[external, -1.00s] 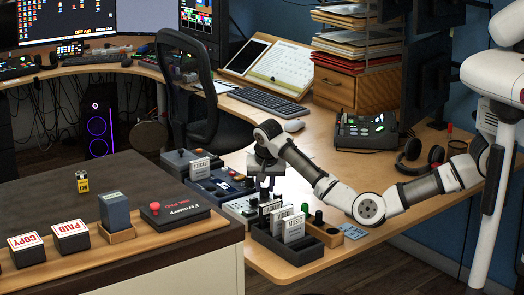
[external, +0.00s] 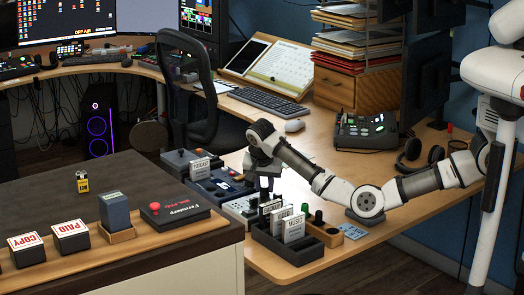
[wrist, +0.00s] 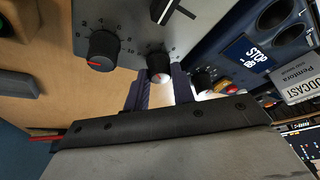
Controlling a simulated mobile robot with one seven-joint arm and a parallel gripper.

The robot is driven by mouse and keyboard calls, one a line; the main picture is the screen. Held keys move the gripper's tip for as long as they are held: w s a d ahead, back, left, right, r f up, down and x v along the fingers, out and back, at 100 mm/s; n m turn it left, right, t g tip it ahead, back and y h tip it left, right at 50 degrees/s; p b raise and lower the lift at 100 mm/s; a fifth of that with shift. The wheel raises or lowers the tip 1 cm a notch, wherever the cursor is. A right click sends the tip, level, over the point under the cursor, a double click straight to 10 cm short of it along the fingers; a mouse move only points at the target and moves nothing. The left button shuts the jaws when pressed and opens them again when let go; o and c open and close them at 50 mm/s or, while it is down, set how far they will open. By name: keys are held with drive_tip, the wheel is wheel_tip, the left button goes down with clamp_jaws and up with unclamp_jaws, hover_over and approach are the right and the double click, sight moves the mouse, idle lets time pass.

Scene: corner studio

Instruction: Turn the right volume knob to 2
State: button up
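In the wrist view a grey panel (wrist: 130,22) carries a large black knob (wrist: 103,47) with a red pointer line and scale marks around it. A smaller dark knob with a pale cap (wrist: 160,76) is on the same panel's edge, in line with the gap between my fingers. In the external view my gripper (external: 252,168) is low over the row of desk devices.
A blue device with a screen (wrist: 256,54) and further knobs adjoins the grey panel. In the external view, a black organizer (external: 290,250) with upright cards stands in front, near the desk edge. A headset (external: 415,155) lies right. Wooden desk (external: 350,185) is open behind the arm.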

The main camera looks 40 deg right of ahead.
drive_tip(key=o, duration=0.4)
drive_tip(key=b+v, duration=0.1)
drive_tip(key=v, duration=1.3)
